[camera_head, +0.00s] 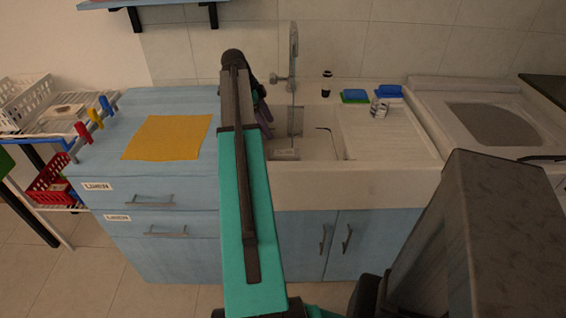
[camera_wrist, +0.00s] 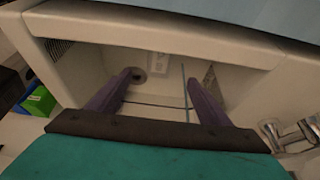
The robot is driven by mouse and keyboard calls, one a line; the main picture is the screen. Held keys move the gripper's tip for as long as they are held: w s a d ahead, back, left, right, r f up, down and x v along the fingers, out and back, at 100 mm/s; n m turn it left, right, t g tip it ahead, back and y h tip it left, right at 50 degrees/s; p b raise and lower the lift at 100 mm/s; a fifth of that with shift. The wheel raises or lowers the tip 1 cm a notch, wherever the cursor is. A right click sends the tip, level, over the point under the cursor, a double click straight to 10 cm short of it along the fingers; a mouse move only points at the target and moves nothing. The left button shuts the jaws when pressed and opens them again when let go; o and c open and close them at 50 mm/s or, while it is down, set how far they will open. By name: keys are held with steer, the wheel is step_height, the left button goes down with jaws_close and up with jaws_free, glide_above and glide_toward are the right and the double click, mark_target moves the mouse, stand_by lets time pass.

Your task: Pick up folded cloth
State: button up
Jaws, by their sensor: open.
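A flat orange-yellow cloth (camera_head: 168,137) lies on the blue cabinet top at the left of the head view. It looks roughly square; its folds cannot be made out. It is not visible in the wrist view. My gripper (camera_head: 266,122) is over the sink, to the right of the cloth and apart from it, partly hidden by my arm. In the wrist view, the two purple fingers of my gripper (camera_wrist: 160,80) are spread apart with nothing held between them, above the sink basin.
The white sink (camera_head: 290,180) has a tall tap (camera_head: 293,60) behind it. Sponges (camera_head: 355,97) and a can (camera_head: 380,107) stand on its right side. A rack with colored handles (camera_head: 88,122) is left of the cloth. The cabinet top around the cloth is clear.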

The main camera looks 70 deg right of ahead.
stand_by(0.3)
glide_above(284, 153)
steer(key=w, duration=0.2)
steer(key=shift+w+a+f+p, duration=0.1)
steer(key=shift+a+f+p, duration=0.05)
steer(key=shift+f, duration=1.2)
steer(key=shift+w+a+f+p, duration=0.1)
steer(key=shift+f+p, duration=0.05)
steer(key=shift+f, duration=1.15)
steer(key=shift+a+f+p, duration=0.15)
steer(key=shift+f, duration=1.2)
steer(key=shift+p+x, duration=0.55)
steer(key=shift+x, duration=2)
steer(key=shift+c, duration=0.4)
steer(key=c, duration=1.1)
